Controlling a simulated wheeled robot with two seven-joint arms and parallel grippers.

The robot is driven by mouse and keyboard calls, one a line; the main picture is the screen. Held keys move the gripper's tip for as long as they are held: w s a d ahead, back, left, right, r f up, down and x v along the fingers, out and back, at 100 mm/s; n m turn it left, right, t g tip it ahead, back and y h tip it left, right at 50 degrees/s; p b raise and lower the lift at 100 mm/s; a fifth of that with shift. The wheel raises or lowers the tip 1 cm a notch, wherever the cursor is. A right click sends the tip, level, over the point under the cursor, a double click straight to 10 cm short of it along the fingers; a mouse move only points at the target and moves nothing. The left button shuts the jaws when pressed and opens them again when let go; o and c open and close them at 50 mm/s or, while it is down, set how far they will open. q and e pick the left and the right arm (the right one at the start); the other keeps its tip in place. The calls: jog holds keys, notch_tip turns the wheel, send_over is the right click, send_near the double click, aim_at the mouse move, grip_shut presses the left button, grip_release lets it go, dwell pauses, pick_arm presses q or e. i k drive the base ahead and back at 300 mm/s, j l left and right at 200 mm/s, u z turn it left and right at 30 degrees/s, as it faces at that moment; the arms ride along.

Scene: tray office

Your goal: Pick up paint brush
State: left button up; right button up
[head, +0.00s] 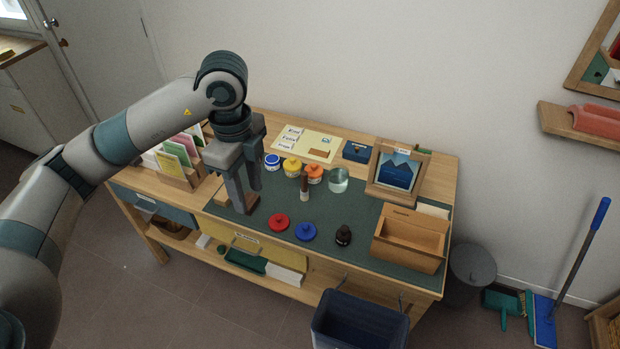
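A small upright item (304,188) with a dark brown upper part and a pale lower part stands on the green mat (270,205); it may be the paint brush, but it is too small to be sure. My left gripper (248,200) points down over the mat's left part, to the left of that item and apart from it. Its two fingers are spread. A brown wooden piece (251,204) shows low by the fingertips, partly hidden by them; I cannot tell what it is or whether the fingers touch it. My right gripper is not in view.
A wooden box (410,238) and a framed picture (397,172) are right. A card rack (178,176) is left.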

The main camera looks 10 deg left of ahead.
aim_at(304, 191)
jog(key=i+l, duration=0.1)
jog(key=i, duration=0.4)
jog(key=i+l, duration=0.1)
jog(key=i, duration=0.35)
